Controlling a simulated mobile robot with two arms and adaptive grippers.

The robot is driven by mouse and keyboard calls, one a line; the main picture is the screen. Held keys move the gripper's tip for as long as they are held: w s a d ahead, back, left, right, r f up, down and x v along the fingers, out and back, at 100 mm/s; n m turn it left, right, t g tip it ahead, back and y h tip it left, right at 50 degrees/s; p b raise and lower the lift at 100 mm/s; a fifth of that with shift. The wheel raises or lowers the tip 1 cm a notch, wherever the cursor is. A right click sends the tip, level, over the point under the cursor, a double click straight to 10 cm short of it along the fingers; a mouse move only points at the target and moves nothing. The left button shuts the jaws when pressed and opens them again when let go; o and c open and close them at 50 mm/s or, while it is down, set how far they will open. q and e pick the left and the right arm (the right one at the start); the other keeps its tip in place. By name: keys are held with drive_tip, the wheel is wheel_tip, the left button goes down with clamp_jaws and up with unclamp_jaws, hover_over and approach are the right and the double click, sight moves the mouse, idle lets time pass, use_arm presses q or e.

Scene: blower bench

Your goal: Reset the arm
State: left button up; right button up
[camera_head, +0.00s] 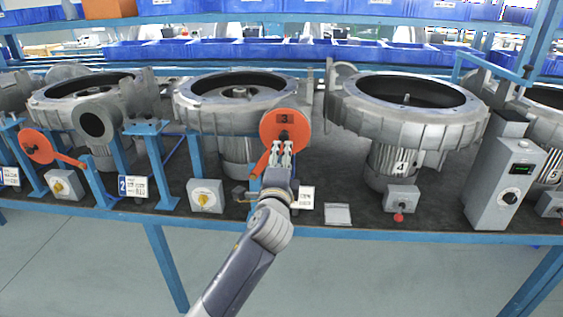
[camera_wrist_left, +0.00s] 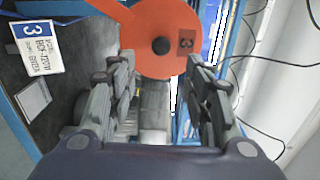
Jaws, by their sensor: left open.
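My left gripper (camera_head: 281,150) is stretched out over the bench front, just below the orange round disc (camera_head: 272,128) marked 3. In the left wrist view its two fingers (camera_wrist_left: 161,62) stand wide apart and open, with nothing held between them. The disc (camera_wrist_left: 150,20) with its orange lever lies ahead of the fingertips there; whether they touch it I cannot tell. My right gripper is in neither view.
Grey blowers, such as the one marked 4 (camera_head: 408,125), stand along the dark bench. A grey control box (camera_head: 500,190) stands at right, and a second orange lever (camera_head: 38,146) at left. Blue bins (camera_head: 300,52) line the back. The floor in front is clear.

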use_arm(q)
drive_tip(key=shift+s, duration=0.4)
